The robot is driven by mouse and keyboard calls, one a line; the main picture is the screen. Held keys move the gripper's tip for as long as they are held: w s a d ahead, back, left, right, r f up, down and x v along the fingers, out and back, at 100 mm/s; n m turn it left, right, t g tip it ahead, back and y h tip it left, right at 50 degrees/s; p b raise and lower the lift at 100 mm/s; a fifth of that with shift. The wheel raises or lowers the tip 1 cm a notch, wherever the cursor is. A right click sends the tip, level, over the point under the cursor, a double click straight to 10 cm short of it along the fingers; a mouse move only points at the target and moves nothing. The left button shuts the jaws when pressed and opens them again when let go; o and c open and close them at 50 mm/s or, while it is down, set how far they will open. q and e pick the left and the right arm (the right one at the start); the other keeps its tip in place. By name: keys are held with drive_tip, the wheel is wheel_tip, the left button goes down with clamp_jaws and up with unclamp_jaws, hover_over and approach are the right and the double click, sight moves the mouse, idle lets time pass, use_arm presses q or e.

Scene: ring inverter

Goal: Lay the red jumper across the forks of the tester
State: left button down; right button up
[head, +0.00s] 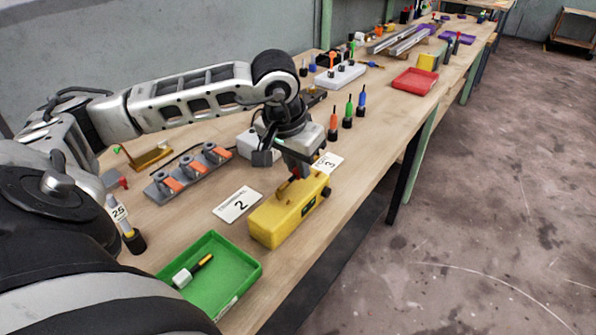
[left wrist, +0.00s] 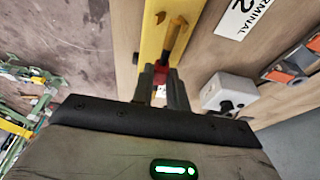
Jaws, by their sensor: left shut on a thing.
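The tester is a yellow box (head: 285,218) near the table's front edge, with copper-coloured forks (head: 283,187) on top. My left gripper (head: 298,172) points down over it, close to its top. In the left wrist view the gripper (left wrist: 161,82) is shut on the red jumper (left wrist: 161,71), which shows as a small red block between the fingers. A copper-coloured strip (left wrist: 175,40) shows just beyond the red block, over the yellow tester (left wrist: 151,42). I cannot tell whether the jumper touches the forks. My right gripper is out of view.
A green tray (head: 240,263) with a yellow-tipped tool stands in front of the tester. A card marked 2 (head: 238,204) lies beside it. A grey rack with orange parts (head: 190,170) is behind. Coloured screwdrivers (head: 347,112) stand to the right, with a red tray (head: 414,81) farther off.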

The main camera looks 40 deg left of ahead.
use_arm(q)
wheel_tip(320, 180, down, 2)
drive_tip(key=shift+f, duration=0.45)
drive_tip(key=c, duration=1.6)
unclamp_jaws()
drive_tip(key=shift+o, duration=1.1)
drive_tip(key=shift+r, duration=0.15)
